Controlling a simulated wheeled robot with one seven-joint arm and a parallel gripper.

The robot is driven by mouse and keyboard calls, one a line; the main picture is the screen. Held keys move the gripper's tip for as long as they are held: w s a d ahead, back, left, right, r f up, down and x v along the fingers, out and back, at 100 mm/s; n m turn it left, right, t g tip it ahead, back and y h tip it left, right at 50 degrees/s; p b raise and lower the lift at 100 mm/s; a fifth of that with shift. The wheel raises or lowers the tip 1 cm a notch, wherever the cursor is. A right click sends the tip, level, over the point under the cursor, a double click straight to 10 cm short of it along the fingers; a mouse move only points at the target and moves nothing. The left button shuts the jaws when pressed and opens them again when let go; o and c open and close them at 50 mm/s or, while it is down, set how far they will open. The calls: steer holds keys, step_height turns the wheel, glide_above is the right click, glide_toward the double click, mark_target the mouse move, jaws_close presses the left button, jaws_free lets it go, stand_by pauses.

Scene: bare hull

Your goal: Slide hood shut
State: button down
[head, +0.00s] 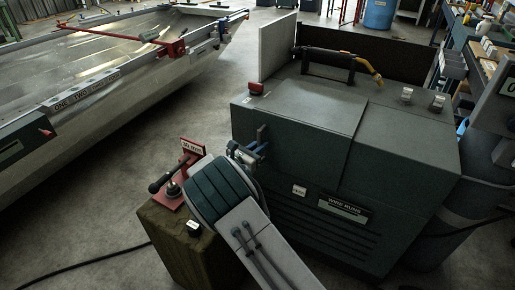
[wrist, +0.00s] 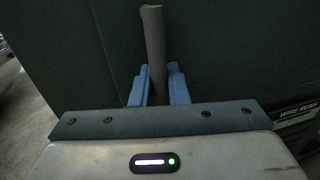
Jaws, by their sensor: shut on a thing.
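The dark green machine (head: 390,160) stands at centre right in the head view. Its hood (head: 300,115) appears to be the left section of the top, with a seam and step against the section to its right. My gripper (head: 256,148) is at the hood's left front face. In the wrist view, the blue fingers of my gripper (wrist: 157,98) are shut on an upright grey bar handle (wrist: 153,45), one finger on each side. The handle's lower end is hidden behind my wrist. A dark green panel (wrist: 230,50) fills the background behind the handle.
A red-based lever (head: 174,188) stands on a brown box (head: 165,235) left of my arm.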

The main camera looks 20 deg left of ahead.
steer(key=shift+a+r, duration=0.15)
steer(key=shift+a, duration=0.1)
steer(key=c, duration=1.5)
jaws_free()
steer(key=shift+a, duration=0.15)
steer(key=p+v, duration=0.1)
steer(key=v, duration=1.2)
steer(key=shift+s, duration=0.4)
